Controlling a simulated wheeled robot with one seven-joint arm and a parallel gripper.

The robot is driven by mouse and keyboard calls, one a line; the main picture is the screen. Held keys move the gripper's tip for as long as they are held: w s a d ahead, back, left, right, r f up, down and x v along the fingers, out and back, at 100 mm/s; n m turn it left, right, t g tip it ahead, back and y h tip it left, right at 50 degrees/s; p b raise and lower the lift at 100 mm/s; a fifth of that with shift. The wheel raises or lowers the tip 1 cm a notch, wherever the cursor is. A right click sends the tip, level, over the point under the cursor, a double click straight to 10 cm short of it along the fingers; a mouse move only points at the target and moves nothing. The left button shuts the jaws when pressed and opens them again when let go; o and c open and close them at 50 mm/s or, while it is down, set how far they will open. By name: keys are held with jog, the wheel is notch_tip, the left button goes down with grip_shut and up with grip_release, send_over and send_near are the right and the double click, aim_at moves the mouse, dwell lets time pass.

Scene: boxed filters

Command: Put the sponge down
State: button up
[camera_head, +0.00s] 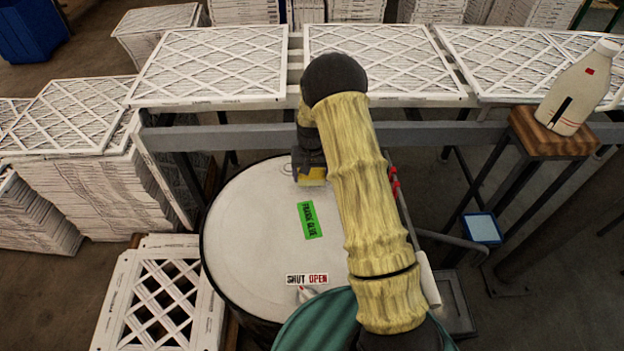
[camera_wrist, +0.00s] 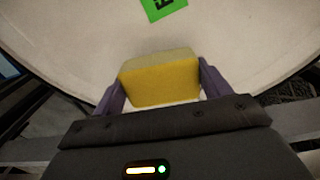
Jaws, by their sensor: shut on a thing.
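A yellow sponge (camera_wrist: 160,82) is between the two purple-grey fingers of my gripper (camera_wrist: 162,90) in the wrist view. The gripper is shut on it. In the head view the sponge (camera_head: 312,176) shows only as a small yellow patch under my gripper (camera_head: 308,168), partly hidden by the gripper and arm. Both are over the far part of the white round drum lid (camera_head: 250,230). I cannot tell whether the sponge touches the lid.
The lid bears a green label (camera_head: 309,220) and a "SHUT OPEN" sign (camera_head: 307,279). A rail and table with framed filters (camera_head: 212,62) run behind the drum. A white bottle (camera_head: 580,88) stands on a wooden stool (camera_head: 550,135) at the right. The lid's left part is clear.

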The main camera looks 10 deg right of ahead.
aim_at(311, 181)
jog(key=shift+f+p, duration=0.35)
jog(key=shift+f, duration=1.15)
jog(key=shift+f, duration=0.15)
jog(key=o, duration=1)
jog(key=shift+o, duration=0.2)
jog(key=shift+r, duration=0.2)
notch_tip(311, 181, up, 12)
jog(key=b, duration=0.3)
